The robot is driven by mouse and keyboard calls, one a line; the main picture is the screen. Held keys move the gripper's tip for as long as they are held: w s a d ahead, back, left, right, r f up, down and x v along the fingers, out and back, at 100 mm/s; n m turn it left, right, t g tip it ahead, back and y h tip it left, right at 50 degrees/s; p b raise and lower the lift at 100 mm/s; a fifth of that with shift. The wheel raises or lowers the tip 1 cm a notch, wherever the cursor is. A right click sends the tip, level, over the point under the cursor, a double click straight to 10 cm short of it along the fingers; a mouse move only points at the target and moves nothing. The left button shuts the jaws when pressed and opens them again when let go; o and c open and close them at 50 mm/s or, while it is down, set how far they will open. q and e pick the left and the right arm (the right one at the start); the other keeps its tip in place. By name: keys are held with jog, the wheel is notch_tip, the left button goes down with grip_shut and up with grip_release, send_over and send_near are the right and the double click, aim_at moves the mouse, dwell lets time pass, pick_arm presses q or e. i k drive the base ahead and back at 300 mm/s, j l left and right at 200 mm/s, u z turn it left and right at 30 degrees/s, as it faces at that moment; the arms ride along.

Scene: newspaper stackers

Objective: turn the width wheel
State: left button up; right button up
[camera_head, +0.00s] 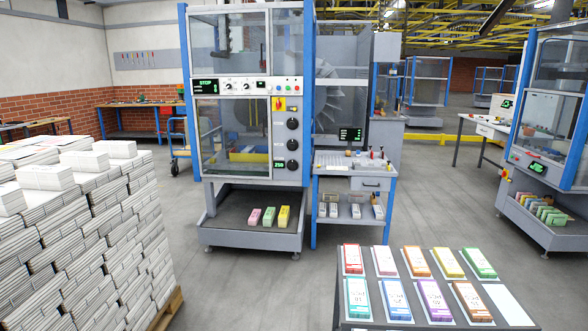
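The stacker machine (253,32) with blue posts stands at the centre, some way off across the floor. Three round black wheels sit one above another on its right-hand panel: an upper one (292,123), a middle one (292,145) and a lower one (292,165). The labels beside them are too small to read, so I cannot tell which is the width wheel. A small green-lit display (280,165) beside the lower wheel seems to read 250. Neither of my grippers is in view, and nothing touches the wheels.
Tall stacks of newspapers (75,235) on a pallet fill the left. A table with coloured boxes (395,262) stands at the front right. A side bench (370,182) adjoins the machine, whose low tray (250,240) juts forward. Another machine (555,110) stands right. Grey floor between is clear.

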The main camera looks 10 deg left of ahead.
aim_at(292, 166)
jog(key=i+j+u, duration=0.35)
jog(key=i+j, duration=0.2)
jog(key=i+j+u, duration=0.15)
jog(key=i+j, duration=0.25)
jog(key=i, duration=0.15)
jog(key=i+j+u, duration=0.2)
jog(key=i, duration=0.35)
jog(key=i+z, duration=0.35)
jog(key=i, duration=0.3)
jog(key=i+j+z, duration=0.1)
jog(key=i+z, duration=0.25)
jog(key=i, duration=0.25)
jog(key=i+z, duration=0.25)
jog(key=i, duration=0.25)
jog(key=i+j+z, duration=0.25)
jog(key=i, duration=0.2)
jog(key=i+j+z, duration=0.25)
jog(key=i, duration=0.2)
jog(key=i+j+z, duration=0.25)
jog(key=i+j, duration=0.1)
jog(key=i, duration=0.1)
